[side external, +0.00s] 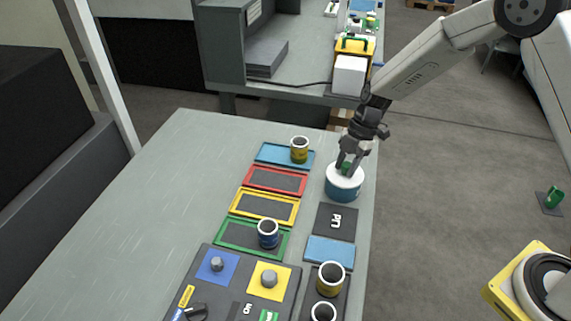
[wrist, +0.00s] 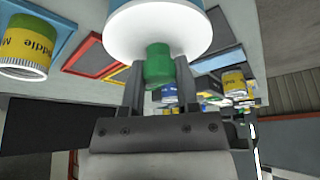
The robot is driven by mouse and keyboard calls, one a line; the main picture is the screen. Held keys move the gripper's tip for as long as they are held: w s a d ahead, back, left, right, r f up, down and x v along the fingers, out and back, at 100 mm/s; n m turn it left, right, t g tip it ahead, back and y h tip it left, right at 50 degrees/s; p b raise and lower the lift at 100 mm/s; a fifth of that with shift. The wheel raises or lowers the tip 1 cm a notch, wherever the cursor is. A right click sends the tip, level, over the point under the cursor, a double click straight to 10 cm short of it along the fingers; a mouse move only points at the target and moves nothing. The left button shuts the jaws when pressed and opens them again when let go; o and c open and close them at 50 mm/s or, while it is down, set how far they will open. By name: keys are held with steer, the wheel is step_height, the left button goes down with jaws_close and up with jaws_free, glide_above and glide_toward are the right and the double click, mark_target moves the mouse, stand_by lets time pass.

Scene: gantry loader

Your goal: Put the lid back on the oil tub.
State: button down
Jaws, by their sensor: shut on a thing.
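The oil tub (side external: 343,192) is a round blue tub near the right edge of the grey table. The white lid (side external: 335,181) covers its top in the side view; I cannot tell whether it is fully seated. A green knob (side external: 347,167) stands up from the lid's middle. My gripper (side external: 346,161) comes down from above and is shut on the knob. In the wrist view, the fingers of my gripper (wrist: 159,72) stand on both sides of the green knob (wrist: 158,63), with the white lid (wrist: 120,38) and a strip of blue tub (wrist: 150,5) beyond.
A dark plate (side external: 337,222) and a blue plate (side external: 329,250) lie in front of the tub. Coloured frames run to its left, with a yellow can (side external: 300,152) and a blue can (side external: 267,236) on them. A control box (side external: 230,290) stands at the front. The table's left side is clear.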

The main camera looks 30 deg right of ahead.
jaws_free()
stand_by(0.4)
steer(key=shift+r, duration=0.2)
steer(key=shift+r, duration=4.35)
steer(key=shift+s, duration=0.1)
steer(key=s+d+m+t+h, duration=0.1)
steer(key=s+d+m+h, duration=0.1)
steer(key=s+m, duration=0.6)
steer(key=s+d+f+m+t+h, duration=0.1)
steer(key=s+d+m+t+h, duration=0.1)
steer(key=s+m, duration=0.7)
steer(key=d+m, duration=0.1)
steer(key=m, duration=0.2)
steer(key=shift+d, duration=0.25)
